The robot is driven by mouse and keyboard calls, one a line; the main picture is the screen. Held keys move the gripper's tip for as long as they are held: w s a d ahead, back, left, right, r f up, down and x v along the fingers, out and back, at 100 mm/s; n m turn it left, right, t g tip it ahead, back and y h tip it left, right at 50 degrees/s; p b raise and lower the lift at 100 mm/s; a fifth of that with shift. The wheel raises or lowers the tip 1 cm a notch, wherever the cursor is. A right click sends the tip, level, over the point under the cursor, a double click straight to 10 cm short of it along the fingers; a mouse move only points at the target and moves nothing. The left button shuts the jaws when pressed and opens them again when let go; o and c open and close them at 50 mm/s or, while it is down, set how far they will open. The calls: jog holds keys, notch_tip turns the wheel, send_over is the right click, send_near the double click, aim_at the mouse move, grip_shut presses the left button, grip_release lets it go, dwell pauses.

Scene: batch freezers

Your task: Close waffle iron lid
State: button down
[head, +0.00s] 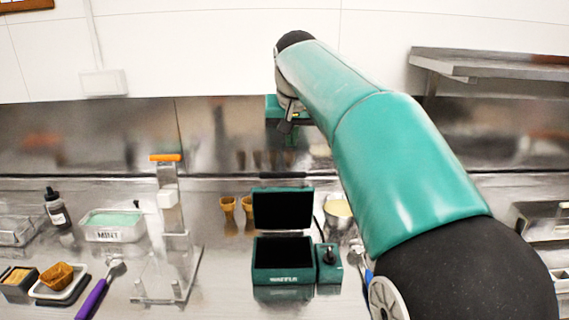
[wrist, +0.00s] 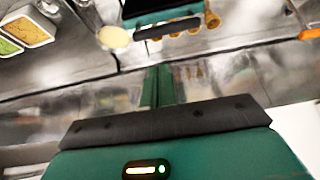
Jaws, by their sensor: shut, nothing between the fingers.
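The green waffle iron (head: 284,276) stands on the steel counter, with "WAFFLE" on its front. Its lid (head: 283,210) is open and stands about upright behind the base, dark inner face to the front. A dark bar, apparently the lid's handle (head: 283,176), lies along its top edge. In the wrist view the lid (wrist: 160,8) and the handle (wrist: 168,28) show at the top edge. My gripper (head: 290,140) is above and behind the lid, apart from it, near the back wall. In the wrist view its green fingers (wrist: 158,88) are together and empty.
A green box with a black knob (head: 328,262) sits right of the iron. A metal bowl of pale batter (head: 339,209) and brown cones (head: 228,204) stand near the lid. A clear stand (head: 168,255) is to the left. A wall shelf (head: 490,67) juts out at upper right.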

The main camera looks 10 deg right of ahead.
jog(key=w, duration=0.3)
send_over(284, 187)
jog(key=f, duration=0.8)
jog(key=shift+w+d+f, duration=0.1)
jog(key=shift+w+f, duration=0.1)
jog(key=shift+w, duration=0.2)
jog(key=shift+s+f, duration=0.25)
jog(key=shift+s, duration=0.25)
jog(key=shift+w, duration=0.15)
